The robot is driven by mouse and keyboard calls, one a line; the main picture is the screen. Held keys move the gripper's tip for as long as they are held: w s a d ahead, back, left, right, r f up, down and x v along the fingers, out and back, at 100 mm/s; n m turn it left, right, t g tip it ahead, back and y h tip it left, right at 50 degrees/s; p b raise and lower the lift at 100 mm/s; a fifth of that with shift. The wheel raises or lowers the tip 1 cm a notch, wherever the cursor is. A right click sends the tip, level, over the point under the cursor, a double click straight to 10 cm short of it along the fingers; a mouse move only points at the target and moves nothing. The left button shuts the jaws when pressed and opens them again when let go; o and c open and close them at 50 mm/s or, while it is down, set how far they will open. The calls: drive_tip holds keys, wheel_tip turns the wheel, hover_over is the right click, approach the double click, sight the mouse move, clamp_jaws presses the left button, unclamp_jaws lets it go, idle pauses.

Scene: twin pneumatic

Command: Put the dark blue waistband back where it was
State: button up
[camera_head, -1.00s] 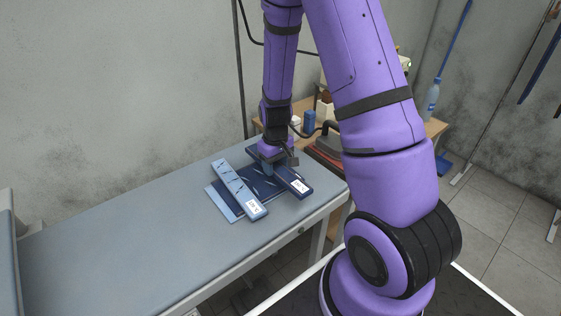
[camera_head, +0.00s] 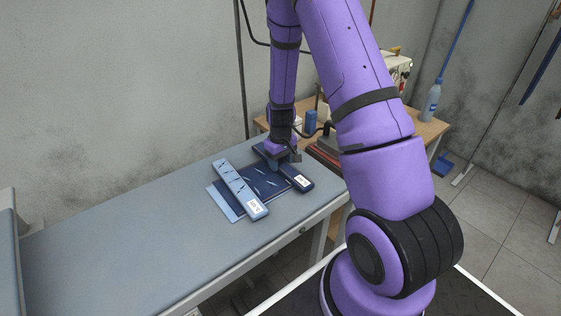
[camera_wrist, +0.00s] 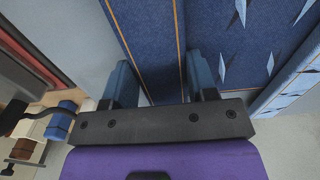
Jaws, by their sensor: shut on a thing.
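The dark blue waistband (camera_head: 294,175), a narrow strip with a white label at its near end, lies along the right side of a dark blue denim panel (camera_head: 262,188) on the grey padded table. My gripper (camera_head: 277,164) points down over the strip and is shut on it. In the wrist view the two blue fingers (camera_wrist: 160,85) stand on either side of the waistband (camera_wrist: 145,30), which has orange stitching along its edges. The slit denim panel (camera_wrist: 235,45) lies just to its right there. Whether the strip is lifted or rests on the surface I cannot tell.
A light blue waistband (camera_head: 238,188) with a white label lies on the panel's left side. The grey table (camera_head: 130,235) is clear to the left. Behind its right end a wooden table (camera_head: 428,130) holds a bottle (camera_head: 432,103), a blue spool (camera_head: 310,121) and other items.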

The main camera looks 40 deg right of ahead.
drive_tip(key=shift+f, duration=0.15)
drive_tip(key=o, duration=0.9)
drive_tip(key=shift+o, duration=0.2)
wheel_tip(320, 180, up, 12)
wheel_tip(320, 180, up, 11)
drive_tip(key=t, duration=0.1)
hover_over(280, 163)
drive_tip(key=s+a, duration=0.3)
drive_tip(key=a, duration=0.1)
drive_tip(key=s+a+r+t, duration=0.2)
drive_tip(key=s+a+r, duration=0.2)
drive_tip(key=s+r, duration=0.4)
drive_tip(key=s+a+r+t, duration=0.2)
drive_tip(key=s+a+r, duration=0.2)
drive_tip(key=s+r, duration=0.5)
drive_tip(key=s, duration=0.6)
drive_tip(key=shift+s+a, duration=0.25)
drive_tip(key=shift+a, duration=0.15)
